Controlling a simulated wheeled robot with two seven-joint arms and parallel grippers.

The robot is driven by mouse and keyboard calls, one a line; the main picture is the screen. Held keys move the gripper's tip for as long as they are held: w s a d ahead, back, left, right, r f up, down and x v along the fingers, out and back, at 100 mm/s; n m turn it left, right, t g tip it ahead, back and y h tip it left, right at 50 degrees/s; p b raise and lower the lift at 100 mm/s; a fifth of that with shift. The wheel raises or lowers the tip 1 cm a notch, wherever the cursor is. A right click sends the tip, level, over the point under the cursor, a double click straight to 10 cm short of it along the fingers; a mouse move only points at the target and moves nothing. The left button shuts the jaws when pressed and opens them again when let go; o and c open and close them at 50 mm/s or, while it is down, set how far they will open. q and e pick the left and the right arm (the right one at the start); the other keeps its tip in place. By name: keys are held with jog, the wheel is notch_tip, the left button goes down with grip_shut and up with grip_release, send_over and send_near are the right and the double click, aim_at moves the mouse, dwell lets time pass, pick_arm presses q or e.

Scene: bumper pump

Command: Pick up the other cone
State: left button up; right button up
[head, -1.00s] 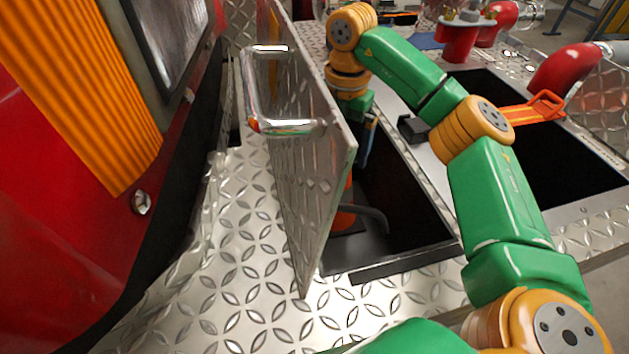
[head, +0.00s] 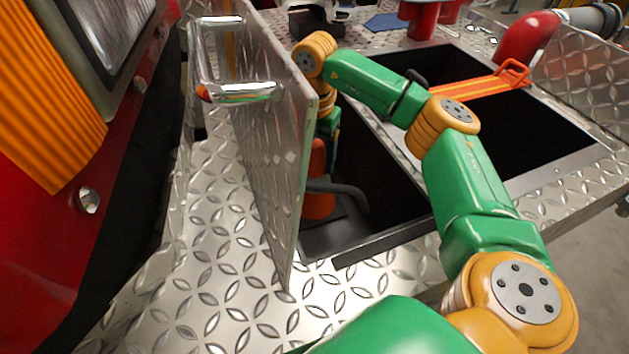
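An orange cone (head: 319,203) stands in the open compartment behind the raised tread-plate door, partly hidden by the door's edge and by a dark curved bar. My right arm comes in from the lower right and reaches over the compartment. Its gripper (head: 331,128) points down at the cone's upper part, close beside the door's edge. The fingers are small and partly hidden, so I cannot tell whether they touch the cone or how far apart they are. My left gripper is not in view.
The raised door (head: 262,150) with a chrome handle (head: 236,92) stands just left of my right gripper. A second open compartment (head: 530,130) lies to the right, with an orange strap-like piece (head: 470,88) across it. A red vehicle body (head: 110,190) fills the left side.

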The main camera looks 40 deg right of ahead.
grip_shut()
